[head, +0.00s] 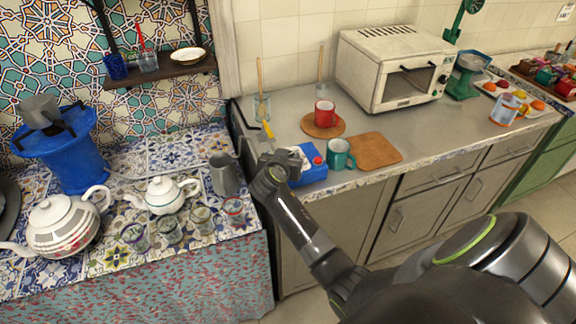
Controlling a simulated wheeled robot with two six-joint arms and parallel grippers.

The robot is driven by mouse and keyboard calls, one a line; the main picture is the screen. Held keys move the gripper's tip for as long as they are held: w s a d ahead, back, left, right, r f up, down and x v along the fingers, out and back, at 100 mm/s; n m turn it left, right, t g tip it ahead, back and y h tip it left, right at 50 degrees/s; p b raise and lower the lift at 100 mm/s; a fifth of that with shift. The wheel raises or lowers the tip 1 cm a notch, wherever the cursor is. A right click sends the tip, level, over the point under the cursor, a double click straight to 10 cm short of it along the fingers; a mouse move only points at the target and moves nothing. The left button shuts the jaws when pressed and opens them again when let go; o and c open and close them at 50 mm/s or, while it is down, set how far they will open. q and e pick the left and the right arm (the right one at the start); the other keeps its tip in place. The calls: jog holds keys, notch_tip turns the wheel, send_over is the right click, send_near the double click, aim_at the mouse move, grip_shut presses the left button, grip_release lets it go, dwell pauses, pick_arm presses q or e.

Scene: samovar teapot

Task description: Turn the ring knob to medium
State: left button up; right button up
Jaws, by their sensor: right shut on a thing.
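No ring knob stands out clearly. Small dark knobs (442,78) show on the right side of the white toaster oven's (385,75) front, too small to read any setting. My right gripper (288,163) is at the left end of the grey counter, far from the oven. It appears shut on the blue-and-white carton with a red cap (312,172). The wrist hides part of the contact, and I cannot tell whether the carton is lifted. My left gripper is out of view.
A teal mug (340,155), wooden board (375,151) and red mug (325,114) stand near the carton. A yellow-handled tool (267,129) lies behind the gripper.

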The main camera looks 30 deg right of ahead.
jog(key=shift+w+a+f+m+g+h+b, duration=0.1)
jog(key=shift+m+g+h+b, duration=0.6)
jog(key=shift+m+g+b, duration=0.35)
jog(key=o, duration=1)
